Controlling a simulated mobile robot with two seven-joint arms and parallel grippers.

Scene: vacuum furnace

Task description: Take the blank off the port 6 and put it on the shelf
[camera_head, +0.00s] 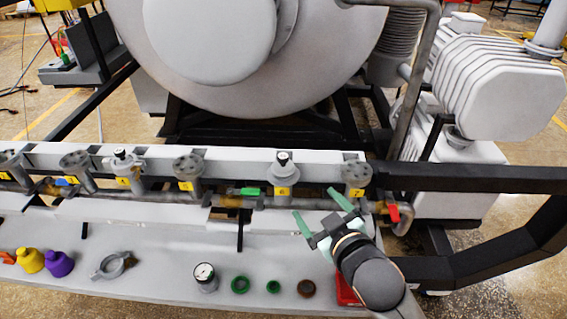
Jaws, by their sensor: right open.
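Port 6 (283,191), with a yellow label, stands on the pipe manifold right of centre. A pale round fitting with a dark knob (284,158) sits on top of it; I cannot tell whether this is the blank or a clamp over it. My right gripper (322,212) is open and empty, with green fingers spread. It is in front and to the right of port 6, apart from it in the picture, over the near edge of the manifold. The grey shelf (140,285) runs along the front below the manifold. My left gripper is not in view.
The shelf holds a yellow bottle (30,261), a purple bottle (60,264), a metal clamp (113,265), a gauge (205,277), green rings (240,285), a brown ring (306,288) and a red box (346,291). A red valve handle (393,212) sits right of the gripper.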

